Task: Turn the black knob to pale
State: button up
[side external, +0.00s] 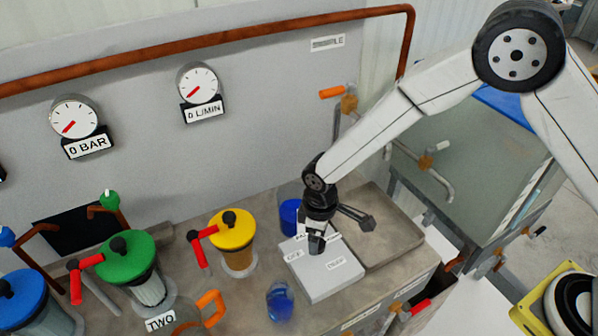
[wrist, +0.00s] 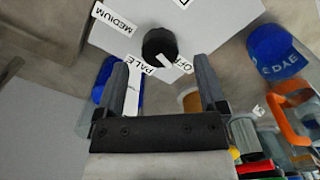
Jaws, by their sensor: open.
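The black knob (wrist: 160,43) stands on the white box (wrist: 222,22) in the wrist view, just beyond my fingertips. The PALE label (wrist: 135,76) lies below and left of it, the OFF label (wrist: 178,63) below and right, and the MEDIUM label (wrist: 114,19) upper left. A small pale mark shows at the knob's lower edge, by OFF; I cannot tell if it is a pointer. My gripper (wrist: 162,75) is open, with its two fingers apart and nothing between them. In the side view my gripper (side external: 317,242) points down over the white box (side external: 330,284) and hides the knob.
A blue cup (side external: 290,216) stands close behind the box, and a blue vessel (side external: 280,300) in front of it at left. The yellow-topped pump (side external: 232,232) and green-topped pump (side external: 126,256) stand further left. A grey tray (side external: 385,222) lies right of the box.

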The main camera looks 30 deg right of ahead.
jog(key=shift+f, duration=1.45)
grip_shut()
jog(key=shift+m, duration=0.4)
jog(key=m, duration=1.3)
